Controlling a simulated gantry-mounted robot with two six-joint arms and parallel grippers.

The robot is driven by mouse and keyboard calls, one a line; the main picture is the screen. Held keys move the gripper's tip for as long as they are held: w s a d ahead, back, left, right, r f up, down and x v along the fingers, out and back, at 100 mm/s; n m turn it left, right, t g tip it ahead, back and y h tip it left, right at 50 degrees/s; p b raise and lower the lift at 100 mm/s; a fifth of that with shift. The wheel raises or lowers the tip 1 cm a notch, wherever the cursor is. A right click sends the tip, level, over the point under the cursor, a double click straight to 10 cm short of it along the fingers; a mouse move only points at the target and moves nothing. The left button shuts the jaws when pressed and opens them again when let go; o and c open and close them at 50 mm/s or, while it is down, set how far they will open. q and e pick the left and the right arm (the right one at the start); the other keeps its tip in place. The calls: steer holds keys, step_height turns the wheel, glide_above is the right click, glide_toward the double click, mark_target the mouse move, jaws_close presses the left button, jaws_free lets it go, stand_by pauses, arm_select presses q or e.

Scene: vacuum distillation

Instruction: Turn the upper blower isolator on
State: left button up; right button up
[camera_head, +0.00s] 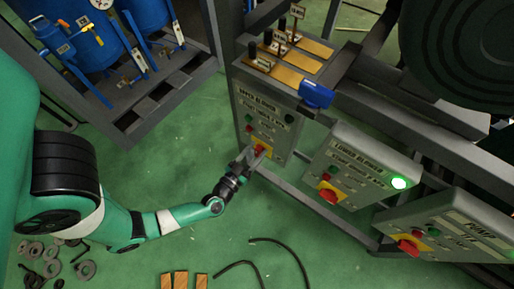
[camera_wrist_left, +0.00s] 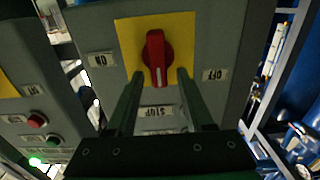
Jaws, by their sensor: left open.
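The upper blower panel (camera_head: 272,112) is a grey box with a red rotary isolator knob (camera_head: 260,149) on a yellow plate. In the left wrist view the red knob (camera_wrist_left: 154,52) stands upright in the picture, its white mark at the lower end. An ON label (camera_wrist_left: 101,60) is on its left and an OFF label (camera_wrist_left: 215,75) on its right, both upside down. My left gripper (camera_head: 249,156) is open at the panel, one finger on each side of the knob's lower end. I cannot tell whether they touch it. My right gripper is not in view.
The lower blower panel (camera_head: 345,168), with a lit green lamp (camera_head: 399,183), and the pump panel (camera_head: 445,233) stand to the right. The upper panel's round lamp (camera_head: 289,118) looks dark. A blue object (camera_head: 317,95) sits above. Wooden blocks (camera_head: 181,281) lie on the floor.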

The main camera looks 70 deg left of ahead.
arm_select(q)
steer(key=shift+s+d, duration=0.1)
steer(key=shift+c, duration=0.7)
jaws_close()
